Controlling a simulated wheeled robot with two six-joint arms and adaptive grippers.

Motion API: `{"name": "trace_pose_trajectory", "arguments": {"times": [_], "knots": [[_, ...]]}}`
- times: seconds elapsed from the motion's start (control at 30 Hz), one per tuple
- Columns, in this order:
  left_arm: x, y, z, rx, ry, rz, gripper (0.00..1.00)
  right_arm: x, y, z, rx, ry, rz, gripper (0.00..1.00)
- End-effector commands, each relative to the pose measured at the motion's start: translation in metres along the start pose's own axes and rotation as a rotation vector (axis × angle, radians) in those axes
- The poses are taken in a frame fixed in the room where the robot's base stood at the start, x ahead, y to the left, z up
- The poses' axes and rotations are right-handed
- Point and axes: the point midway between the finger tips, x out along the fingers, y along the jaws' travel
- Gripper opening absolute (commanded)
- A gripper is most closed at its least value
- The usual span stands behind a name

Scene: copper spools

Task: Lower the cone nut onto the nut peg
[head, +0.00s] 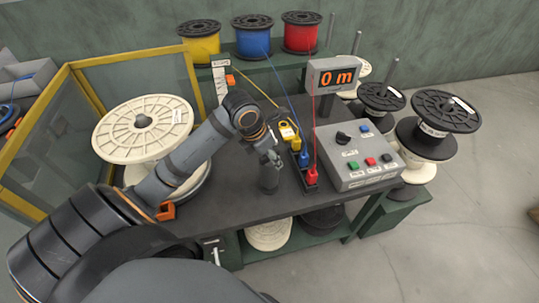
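My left gripper (271,158) points down over the middle of the dark bench. A dark grey, roughly cylindrical piece (269,180) shows directly beneath its fingers. It may be the cone nut, the nut peg or both together; at this size I cannot tell. I also cannot tell whether the fingers touch it or how far they are apart. No separate nut or peg can be made out. My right gripper is not in view.
A white spool (143,125) stands left of my arm, beside a yellow-framed guard (60,88). Coloured wire guides (304,160) and a grey control box (356,158) stand close on the right.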

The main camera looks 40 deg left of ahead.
Motion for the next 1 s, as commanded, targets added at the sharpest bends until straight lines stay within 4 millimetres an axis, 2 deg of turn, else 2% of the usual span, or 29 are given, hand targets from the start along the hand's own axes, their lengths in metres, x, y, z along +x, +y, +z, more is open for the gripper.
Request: {"name": "trace_pose_trajectory", "arguments": {"times": [0.2, 0.8, 0.83, 1.0], "knots": [[0.012, 0.000, -0.004, 0.001, -0.002, 0.001, 0.00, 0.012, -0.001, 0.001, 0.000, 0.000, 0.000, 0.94], [0.015, 0.000, -0.006, 0.001, -0.002, 0.000, 0.00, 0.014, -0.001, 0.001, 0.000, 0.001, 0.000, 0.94], [0.015, 0.000, -0.006, 0.001, -0.002, 0.000, 0.57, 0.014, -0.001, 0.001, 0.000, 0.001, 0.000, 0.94], [0.015, 0.000, -0.006, 0.001, -0.001, 0.000, 0.80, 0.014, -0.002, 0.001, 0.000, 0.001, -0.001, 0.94]]}}
